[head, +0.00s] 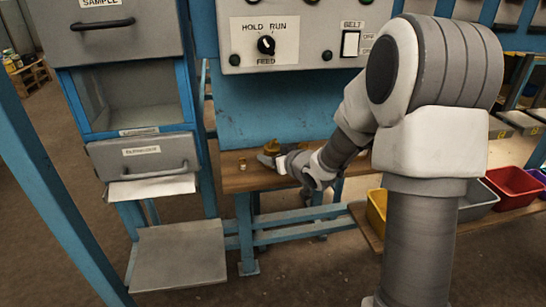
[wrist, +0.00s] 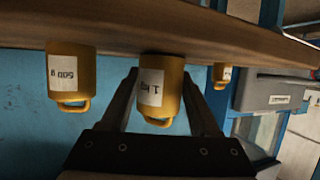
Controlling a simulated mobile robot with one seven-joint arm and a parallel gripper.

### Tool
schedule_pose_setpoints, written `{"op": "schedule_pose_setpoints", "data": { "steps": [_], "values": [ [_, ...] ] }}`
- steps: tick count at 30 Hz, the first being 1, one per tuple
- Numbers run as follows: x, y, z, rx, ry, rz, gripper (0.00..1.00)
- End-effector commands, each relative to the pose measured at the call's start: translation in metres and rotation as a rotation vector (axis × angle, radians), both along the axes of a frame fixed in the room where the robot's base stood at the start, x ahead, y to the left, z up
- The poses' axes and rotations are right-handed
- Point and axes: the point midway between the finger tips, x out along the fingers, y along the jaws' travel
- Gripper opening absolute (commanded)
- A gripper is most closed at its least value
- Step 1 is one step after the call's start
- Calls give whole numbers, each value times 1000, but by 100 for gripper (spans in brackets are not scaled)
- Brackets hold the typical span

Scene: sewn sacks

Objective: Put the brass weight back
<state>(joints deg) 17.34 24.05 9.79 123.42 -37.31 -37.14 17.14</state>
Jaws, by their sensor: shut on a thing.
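A brass weight labelled "1 kg" (wrist: 161,88) is between the two fingers of my gripper (wrist: 160,76), which is shut on it. The wrist view is upside down. The weight's base is close to the wooden shelf (wrist: 120,28); I cannot tell whether it touches. A brass weight labelled "500 g" (wrist: 71,72) stands at the left there, and a smaller one (wrist: 222,75) at the right. In the head view my gripper (head: 270,158) is low over the shelf (head: 238,182), with brass (head: 272,146) at its tip. The small weight (head: 242,164) stands to its left.
A grey cabinet with a labelled drawer (head: 145,153) and an open compartment (head: 125,100) stands left of the shelf. A control panel (head: 300,40) with a HOLD/RUN knob is above. Yellow (head: 376,210) and red (head: 512,185) bins sit at the right.

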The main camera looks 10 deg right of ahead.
Motion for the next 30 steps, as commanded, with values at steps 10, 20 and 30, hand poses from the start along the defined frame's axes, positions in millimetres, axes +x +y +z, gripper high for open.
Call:
{"op": "schedule_pose_setpoints", "data": {
  "steps": [10, 20, 30],
  "values": [
    [0, 0, -3, 0, 0, 0, 91],
    [0, 0, -1, 0, 0, 0, 92],
    [-46, -16, 25, 0, -1, -4, 92]
  ]
}}
